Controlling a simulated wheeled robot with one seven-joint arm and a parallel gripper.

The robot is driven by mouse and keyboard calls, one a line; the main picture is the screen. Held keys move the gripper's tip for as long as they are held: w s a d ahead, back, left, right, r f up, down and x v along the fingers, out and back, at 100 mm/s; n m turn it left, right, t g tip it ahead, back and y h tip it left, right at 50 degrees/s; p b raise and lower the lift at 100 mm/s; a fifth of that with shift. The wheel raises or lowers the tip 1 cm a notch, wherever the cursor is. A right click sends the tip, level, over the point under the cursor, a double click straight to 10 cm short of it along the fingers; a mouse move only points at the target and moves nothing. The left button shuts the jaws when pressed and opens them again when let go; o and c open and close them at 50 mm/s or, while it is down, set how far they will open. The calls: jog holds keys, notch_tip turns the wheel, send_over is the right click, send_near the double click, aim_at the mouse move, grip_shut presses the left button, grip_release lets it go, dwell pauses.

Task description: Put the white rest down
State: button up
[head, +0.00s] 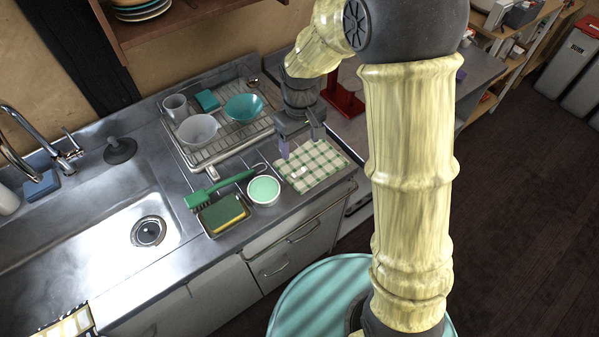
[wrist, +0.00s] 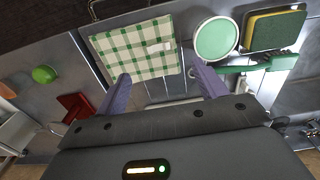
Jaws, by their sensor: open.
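A small white piece that looks like the white rest (head: 297,172) lies on the green-and-white checked cloth (head: 318,163) on the counter. It also shows in the wrist view (wrist: 167,46) as a pale patch near the cloth's edge. My gripper (head: 301,144) is open and hangs above the far side of the cloth. In the wrist view my gripper (wrist: 161,76) has its two purple fingers spread apart with nothing between them. The rest lies beyond the fingertips, apart from them.
A green-topped white bowl (head: 264,190), a green brush (head: 218,187) and a sponge in a tray (head: 223,214) sit left of the cloth. A dish rack (head: 217,153) with bowls and a cup stands behind. A red stand (head: 343,98) is at the back right.

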send_over(300, 173)
jog(key=f, duration=0.5)
jog(key=s+f, duration=0.1)
jog(key=f, duration=0.1)
jog(key=shift+f, duration=0.25)
jog(key=shift+w, duration=0.1)
jog(key=shift+w+f+p, duration=0.15)
jog(key=shift+w+f, duration=0.05)
jog(key=shift+f, duration=1.1)
jog(key=shift+w+f+p, duration=0.15)
jog(key=shift+f, duration=1.15)
jog(key=shift+d, duration=0.1)
jog(key=c, duration=1.1)
notch_tip(300, 173, up, 10)
jog(key=shift+r, duration=0.1)
